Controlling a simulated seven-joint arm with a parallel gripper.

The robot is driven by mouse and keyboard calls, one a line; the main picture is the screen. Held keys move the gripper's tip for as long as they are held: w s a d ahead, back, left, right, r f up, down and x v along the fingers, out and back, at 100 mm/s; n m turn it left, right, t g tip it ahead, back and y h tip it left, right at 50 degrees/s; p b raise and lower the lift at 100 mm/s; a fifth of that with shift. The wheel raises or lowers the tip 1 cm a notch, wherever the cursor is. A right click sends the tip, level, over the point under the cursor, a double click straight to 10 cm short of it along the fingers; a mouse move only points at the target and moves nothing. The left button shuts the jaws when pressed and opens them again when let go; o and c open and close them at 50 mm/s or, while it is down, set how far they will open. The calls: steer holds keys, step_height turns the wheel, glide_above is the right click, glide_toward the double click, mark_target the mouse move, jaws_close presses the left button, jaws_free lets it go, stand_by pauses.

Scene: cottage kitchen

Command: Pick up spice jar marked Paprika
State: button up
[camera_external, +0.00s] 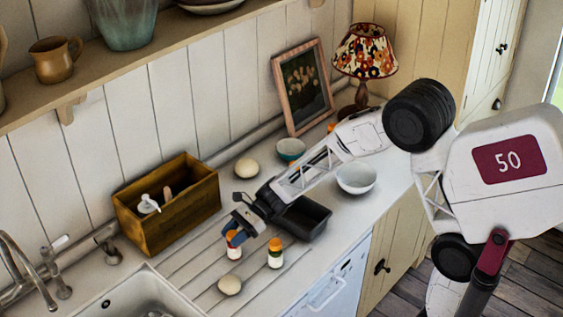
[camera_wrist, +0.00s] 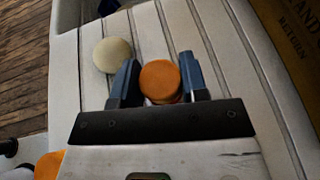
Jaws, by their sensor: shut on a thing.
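Two small spice jars with orange lids and pale bodies stand on the white grooved counter in the outside view. My gripper (camera_external: 236,236) is at the left jar (camera_external: 233,252), with its blue fingers around the upper part. In the wrist view, the orange lid (camera_wrist: 160,80) sits between the two fingers of my gripper (camera_wrist: 158,80), which are closed on it. The second jar (camera_external: 275,258) stands just to the right, apart from my gripper. An orange lid (camera_wrist: 48,165) shows at the lower left of the wrist view. I cannot read the label on either jar.
A pale round object (camera_external: 229,285) lies in front of the jars. A wooden box (camera_external: 150,228) stands behind left, a black tray (camera_external: 306,222) behind right. The sink (camera_external: 135,297) is at the front left. A white bowl (camera_external: 356,181) and a lamp (camera_external: 365,52) stand farther right.

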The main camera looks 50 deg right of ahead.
jaws_close()
steer(key=shift+r, duration=0.1)
steer(key=shift+r, duration=4.95)
